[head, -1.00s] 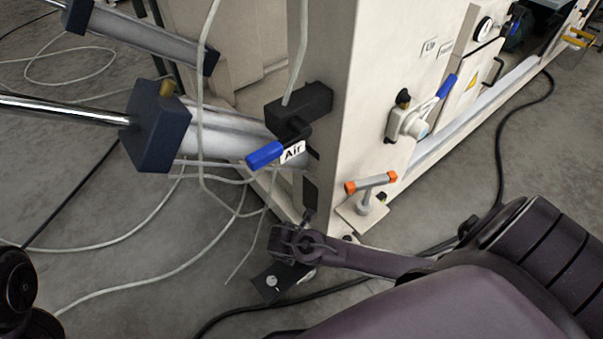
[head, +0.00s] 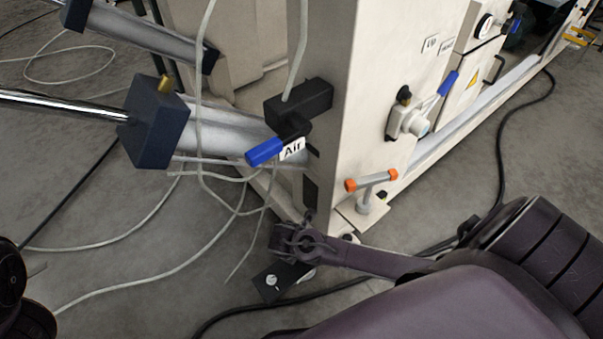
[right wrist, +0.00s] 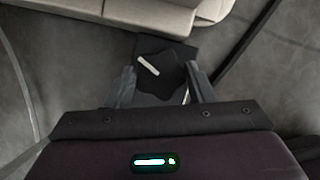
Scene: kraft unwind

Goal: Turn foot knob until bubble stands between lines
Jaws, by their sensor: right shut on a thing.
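The foot knob (right wrist: 168,78) is dark with a white mark on top; in the right wrist view it sits between the two fingers of my right gripper (right wrist: 158,88). The gripper is shut on it. In the head view my right gripper (head: 297,241) is low at the machine's near corner and hides the knob. A small level with orange ends (head: 371,181) stands on a post at the machine's foot, right of the gripper; its bubble and lines are too small to read.
A dark foot plate with a bolt (head: 272,282) lies just below the gripper. The blue air valve handle (head: 265,152) and a blue-handled valve (head: 446,85) stick out of the cream machine (head: 350,90). Pale hoses (head: 150,280) and a black cable (head: 499,150) lie on the floor.

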